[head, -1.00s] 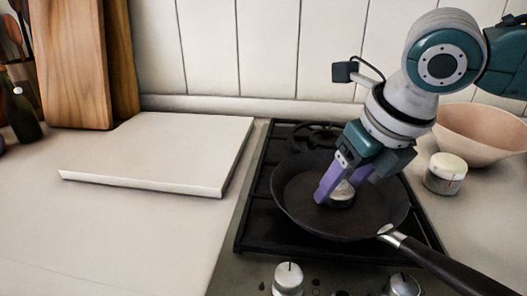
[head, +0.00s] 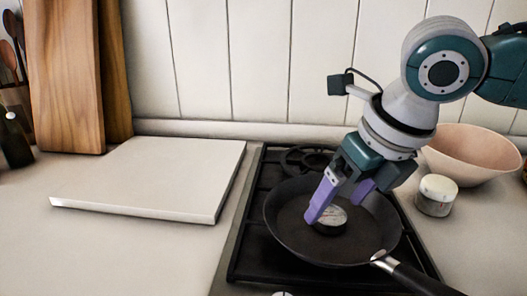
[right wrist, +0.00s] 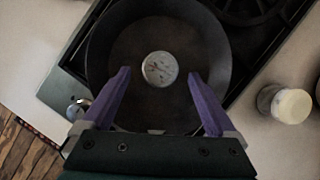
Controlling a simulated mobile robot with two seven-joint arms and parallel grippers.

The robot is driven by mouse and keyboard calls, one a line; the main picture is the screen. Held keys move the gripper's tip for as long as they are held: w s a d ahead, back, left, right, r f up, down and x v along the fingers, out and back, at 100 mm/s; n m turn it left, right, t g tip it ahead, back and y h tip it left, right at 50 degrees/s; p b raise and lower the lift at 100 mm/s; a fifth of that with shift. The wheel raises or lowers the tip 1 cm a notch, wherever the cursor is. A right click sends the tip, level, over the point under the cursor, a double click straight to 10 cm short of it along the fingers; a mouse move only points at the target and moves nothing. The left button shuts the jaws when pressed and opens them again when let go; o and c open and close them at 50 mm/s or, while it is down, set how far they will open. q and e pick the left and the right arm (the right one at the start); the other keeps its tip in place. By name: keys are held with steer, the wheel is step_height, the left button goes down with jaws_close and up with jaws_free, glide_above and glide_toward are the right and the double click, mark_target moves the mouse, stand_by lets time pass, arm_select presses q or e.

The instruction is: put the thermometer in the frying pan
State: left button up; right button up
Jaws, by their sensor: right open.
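The thermometer (head: 333,217) is a small round dial with a white face. It lies in the black frying pan (head: 290,243), which sits on the stove with its handle toward the lower right. In the right wrist view the thermometer (right wrist: 160,68) lies face up on the pan floor (right wrist: 125,45), between and beyond the fingertips. My right gripper (head: 338,200) is open just above the dial, its purple fingers (right wrist: 159,75) spread wide and clear of it in the wrist view. My left gripper is not in view.
A white-lidded jar (head: 437,196) and a pink bowl (head: 470,155) stand right of the stove. A white board (head: 150,180) lies on the counter to the left, with wooden cutting boards (head: 68,75) behind it. The front left counter is clear.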

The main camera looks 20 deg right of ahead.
steer(key=p+v, duration=0.1)
steer(key=v, duration=0.9)
stand_by(0.8)
